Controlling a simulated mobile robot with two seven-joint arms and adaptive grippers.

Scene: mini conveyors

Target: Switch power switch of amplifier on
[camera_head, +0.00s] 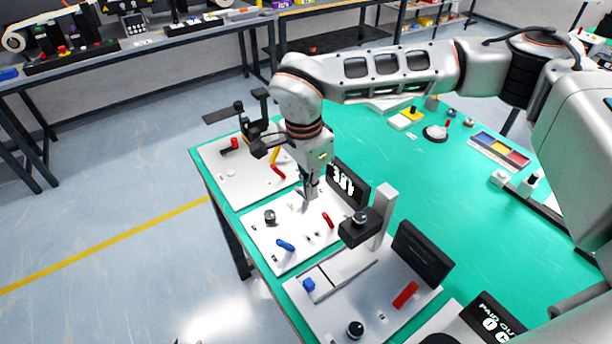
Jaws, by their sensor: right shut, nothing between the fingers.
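My right arm reaches in from the right. Its gripper (312,193) points down, shut and empty, over a white panel (262,232) near the table's front edge. This panel carries a black knob (270,216), a blue lever switch (285,245), a red lever switch (328,220), small sockets and a black digit display (347,182) at its back. No label naming the amplifier is readable, so I cannot tell for sure which part is its power switch. The fingertips are beside the red switch, and contact cannot be made out. My left gripper is not in view.
A nearer white panel (385,325) has a grey post with a black head (361,228), a blue button, a red switch and a black display. A farther panel (222,163) bears a black device and red levers. The green table (430,185) is partly clear behind.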

